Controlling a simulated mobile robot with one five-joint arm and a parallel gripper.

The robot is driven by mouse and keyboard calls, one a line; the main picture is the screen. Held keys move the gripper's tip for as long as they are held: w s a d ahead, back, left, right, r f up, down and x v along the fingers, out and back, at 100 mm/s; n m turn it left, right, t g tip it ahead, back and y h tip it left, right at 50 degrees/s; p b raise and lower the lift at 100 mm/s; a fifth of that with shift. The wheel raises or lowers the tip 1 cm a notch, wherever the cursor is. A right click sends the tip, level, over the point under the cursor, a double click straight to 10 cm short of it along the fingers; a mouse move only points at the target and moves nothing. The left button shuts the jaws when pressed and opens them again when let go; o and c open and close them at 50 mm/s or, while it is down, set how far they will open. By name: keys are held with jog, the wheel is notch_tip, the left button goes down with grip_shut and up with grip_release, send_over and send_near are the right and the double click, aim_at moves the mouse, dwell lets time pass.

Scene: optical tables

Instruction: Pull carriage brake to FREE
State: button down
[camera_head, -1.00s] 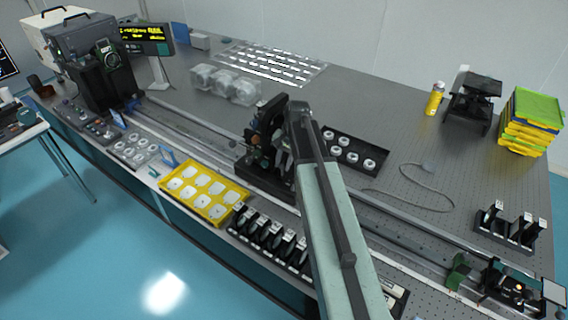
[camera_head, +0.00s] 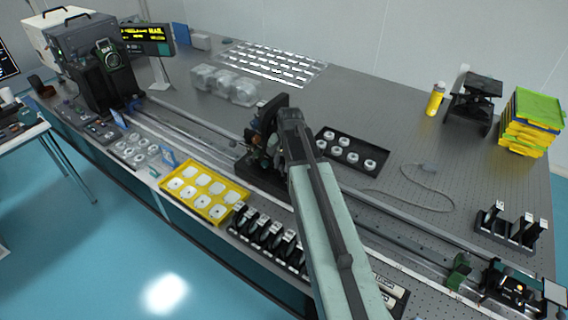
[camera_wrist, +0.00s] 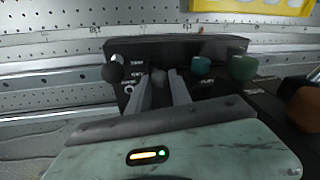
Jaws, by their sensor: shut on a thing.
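The black carriage (camera_head: 262,184) stands on the long rail in the head view. In the wrist view its dark front block (camera_wrist: 180,47) spans the top middle, with small white labels too small to read. My gripper (camera_wrist: 162,82) is at this block, its two fingers closed around a small grey-tipped lever (camera_wrist: 158,76), which I take to be the carriage brake. Left of it is a black ball knob (camera_wrist: 112,73). Right of it are a teal knob (camera_wrist: 201,66), a green knob (camera_wrist: 242,67) and an orange-brown knob (camera_wrist: 302,108). In the head view my arm partly hides the carriage and the fingers.
A yellow tray (camera_head: 204,193) of white pieces lies in front of the rail. A row of black holders (camera_head: 268,238) stands right of it. A black tray (camera_head: 350,151) with white rings lies behind the arm. Open table surface lies at the back middle.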

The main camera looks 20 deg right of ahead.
aim_at(277, 185)
jog(key=shift+s+a+f+t+h+b, duration=0.25)
jog(key=shift+s+a+t+h+b, duration=0.1)
jog(key=shift+a+h+b, duration=0.15)
jog(key=shift+s+a+f+t+h+b, duration=0.2)
jog(key=shift+s+a+t+h+b, duration=0.1)
jog(key=shift+a+t+h+b, duration=0.15)
jog(key=shift+s+a+n+t+h+b, duration=0.15)
jog(key=shift+a+n+t+h+b, duration=0.2)
jog(key=shift+h+b, duration=0.35)
jog(key=shift+d, duration=0.1)
jog(key=c, duration=1.5)
grip_release()
jog(key=shift+o, duration=0.2)
jog(key=shift+r, duration=0.1)
